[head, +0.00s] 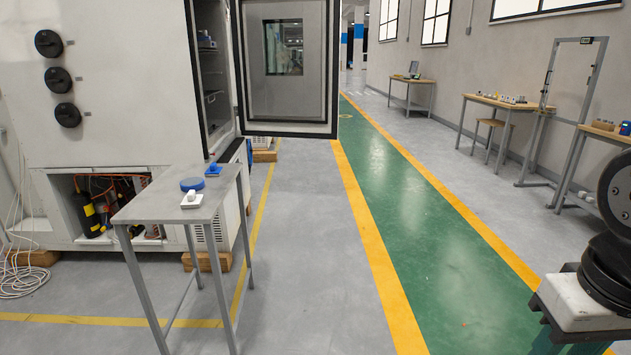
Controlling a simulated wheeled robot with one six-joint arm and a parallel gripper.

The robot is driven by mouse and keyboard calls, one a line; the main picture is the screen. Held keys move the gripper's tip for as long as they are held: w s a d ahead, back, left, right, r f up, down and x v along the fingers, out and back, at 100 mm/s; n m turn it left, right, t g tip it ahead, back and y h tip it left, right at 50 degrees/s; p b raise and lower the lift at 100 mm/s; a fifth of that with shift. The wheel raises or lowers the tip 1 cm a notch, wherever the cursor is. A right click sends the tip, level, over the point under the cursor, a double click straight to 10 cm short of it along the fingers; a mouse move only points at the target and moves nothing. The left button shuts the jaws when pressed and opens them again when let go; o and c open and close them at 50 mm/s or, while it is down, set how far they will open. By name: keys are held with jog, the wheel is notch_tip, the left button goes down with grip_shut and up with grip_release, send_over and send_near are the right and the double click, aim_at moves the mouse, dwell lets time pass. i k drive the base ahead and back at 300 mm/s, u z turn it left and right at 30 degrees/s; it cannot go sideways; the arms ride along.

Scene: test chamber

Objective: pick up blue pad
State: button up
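A flat, round blue pad (192,184) lies on the grey top of a small metal table (150,208) at the left in the head view. Just behind it, near the table's far edge, is a smaller blue piece with a raised part (213,170). A white, square-based piece with a raised knob (191,200) lies just in front of the round pad. My gripper is not in view; only a dark part of my arm shows at the right edge, far from the table.
A large white test chamber (110,120) with its door (290,70) open stands behind the table. Loose cables (25,278) lie on the floor at left. Grey floor and a green lane (400,190) are clear. Workbenches (500,102) line the right wall.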

aim_at(214, 171)
jog(key=z, duration=0.2)
jog(key=i, duration=2)
jog(key=u, duration=0.7)
jog(key=i, duration=1.65)
jog(key=u, duration=1.25)
jog(key=i, duration=0.5)
jog(key=u, duration=0.25)
